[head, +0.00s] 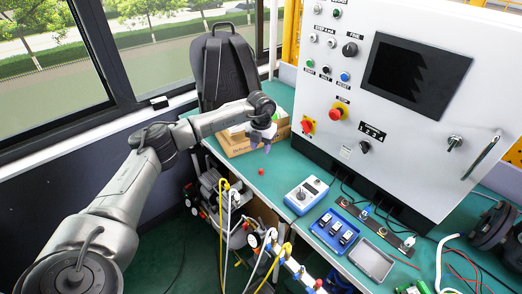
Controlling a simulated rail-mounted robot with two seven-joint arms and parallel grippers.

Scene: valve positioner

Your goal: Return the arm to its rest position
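My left arm reaches in from the lower left, stretched out toward the back of the green bench (262,183). Its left gripper (266,146) hangs pointing down at the end of the arm, in front of a cardboard box (238,146) and above the bench. The fingers are small and partly run together, so I cannot tell whether they are open or shut. A small red object (261,171) lies on the bench below the gripper, apart from it. My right arm and gripper are not in view.
A white control cabinet (400,150) with a dark screen (415,75) stands at the right. A grey-blue device (306,195), blue tray (335,231) and grey tray (371,262) are on the bench. A black backpack (223,70) is behind the gripper. Hoses hang at the front.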

